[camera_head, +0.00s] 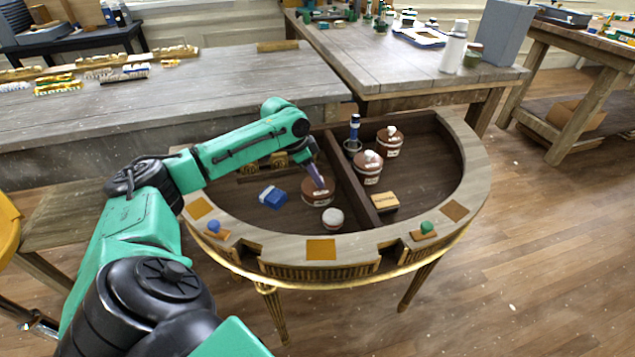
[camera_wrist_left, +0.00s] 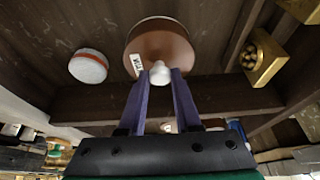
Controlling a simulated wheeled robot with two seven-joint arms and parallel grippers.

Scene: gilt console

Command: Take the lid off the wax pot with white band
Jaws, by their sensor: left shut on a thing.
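A brown wax pot (camera_head: 317,196) with a pale label stands in the left compartment of the half-round console. The wrist view shows the brown round lid or pot top (camera_wrist_left: 162,48), a white "WAX" label and a pale edge at its far side. My left gripper (camera_head: 318,181) reaches down over this pot. Its purple fingers (camera_wrist_left: 160,88) are shut on the white knob (camera_wrist_left: 160,72) of the lid. I cannot tell whether the lid is seated or slightly raised. Two more brown pots (camera_head: 368,170) (camera_head: 389,143) with white knobs and labels stand right of the divider.
A small white-topped jar (camera_head: 333,217) and a blue box (camera_head: 272,197) are close to the pot. The wooden divider (camera_head: 352,180) runs just to its right. A blue-handled tool (camera_head: 354,130) and a yellowish block (camera_head: 384,201) are nearby. The console rim (camera_head: 290,245) surrounds them.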

